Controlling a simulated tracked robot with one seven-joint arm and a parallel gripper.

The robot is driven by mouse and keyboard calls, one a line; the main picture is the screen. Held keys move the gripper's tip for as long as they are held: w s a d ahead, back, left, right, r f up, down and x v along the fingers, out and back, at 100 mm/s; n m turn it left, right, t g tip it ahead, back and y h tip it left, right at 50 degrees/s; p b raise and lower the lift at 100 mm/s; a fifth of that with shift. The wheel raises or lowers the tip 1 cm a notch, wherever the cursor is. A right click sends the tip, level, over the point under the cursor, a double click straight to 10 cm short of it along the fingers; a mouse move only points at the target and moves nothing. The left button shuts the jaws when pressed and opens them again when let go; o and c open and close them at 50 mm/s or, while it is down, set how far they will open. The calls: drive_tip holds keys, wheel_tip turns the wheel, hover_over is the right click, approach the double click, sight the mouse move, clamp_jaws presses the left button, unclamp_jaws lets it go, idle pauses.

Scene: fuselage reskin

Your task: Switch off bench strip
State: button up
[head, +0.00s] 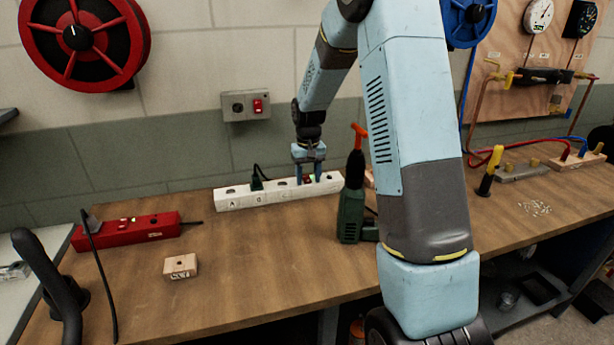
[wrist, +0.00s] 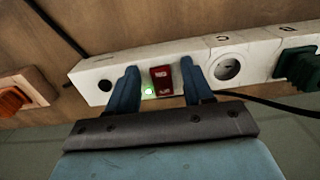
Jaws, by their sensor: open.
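The white bench strip (head: 245,197) lies on the bench against the wall, with lettered sockets and a dark green plug (head: 257,180) in one of them. In the wrist view the strip (wrist: 190,52) carries a red rocker switch (wrist: 161,78) with a green light (wrist: 148,91) lit beside it. My gripper (head: 308,175) is over the switch end of the strip, pointing down. In the wrist view my gripper (wrist: 165,85) is open, one finger on each side of the switch and light. Whether the fingertips touch the strip I cannot tell.
A red power strip (head: 125,230) lies at the left, near a small wooden block (head: 180,266). A green tool with a red top (head: 352,195) stands just right of the white strip. A wall box with a red switch (head: 258,105) is above. The bench front middle is clear.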

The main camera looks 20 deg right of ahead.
clamp_jaws()
idle(0.4)
drive_tip(key=shift+w+g, duration=0.1)
drive_tip(key=shift+g, duration=0.2)
drive_tip(key=shift+w+r+g, duration=0.1)
drive_tip(key=shift+w+g, duration=0.05)
drive_tip(key=shift+g, duration=0.45)
drive_tip(key=shift+w+r+g, duration=0.1)
drive_tip(key=shift+w+g, duration=0.05)
drive_tip(key=shift+g, duration=0.45)
unclamp_jaws()
